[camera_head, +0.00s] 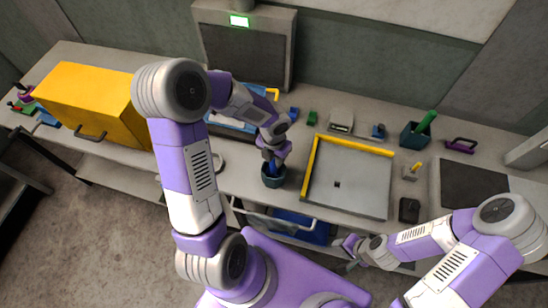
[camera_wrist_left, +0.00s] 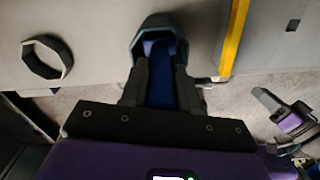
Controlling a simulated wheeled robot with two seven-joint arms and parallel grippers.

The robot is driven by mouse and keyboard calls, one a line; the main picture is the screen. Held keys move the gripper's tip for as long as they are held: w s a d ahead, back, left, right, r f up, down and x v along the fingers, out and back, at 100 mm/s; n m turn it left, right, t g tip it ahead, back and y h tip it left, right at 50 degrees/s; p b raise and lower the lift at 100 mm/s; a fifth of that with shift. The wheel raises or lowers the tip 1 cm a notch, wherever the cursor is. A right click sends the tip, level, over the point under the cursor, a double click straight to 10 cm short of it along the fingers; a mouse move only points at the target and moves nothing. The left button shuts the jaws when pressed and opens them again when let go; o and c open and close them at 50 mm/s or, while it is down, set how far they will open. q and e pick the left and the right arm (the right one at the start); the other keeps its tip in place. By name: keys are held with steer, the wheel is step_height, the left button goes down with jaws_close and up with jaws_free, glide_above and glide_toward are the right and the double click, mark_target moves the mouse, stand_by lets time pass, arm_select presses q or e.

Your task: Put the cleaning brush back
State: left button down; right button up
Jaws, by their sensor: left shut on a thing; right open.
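The blue cleaning brush (camera_head: 272,166) is in the jaws of my left gripper (camera_head: 272,154), which is shut on it from above. Its lower end is inside a dark teal cup (camera_head: 273,181) near the front edge of the bench. In the left wrist view the blue brush (camera_wrist_left: 160,85) lies between the two fingers and reaches into the cup (camera_wrist_left: 145,32). The brush's head is hidden, and I cannot tell if it touches the cup's bottom. My right gripper (camera_head: 350,252) is open and empty in front of the bench, low at the right.
A grey tray with yellow edging (camera_head: 350,180) lies right of the cup. Another teal cup (camera_head: 411,139) with a green-handled thing stands at the back right. A yellow box (camera_head: 95,95) is at the left. A dark ring (camera_wrist_left: 47,62) lies left of the cup.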

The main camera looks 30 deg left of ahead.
arm_select(q)
steer(key=shift+s+f, duration=0.1)
steer(key=c, duration=0.8)
jaws_free()
step_height(320, 180, up, 12)
steer(key=p, duration=0.2)
steer(key=shift+r+p, duration=0.2)
steer(key=shift+p, duration=0.2)
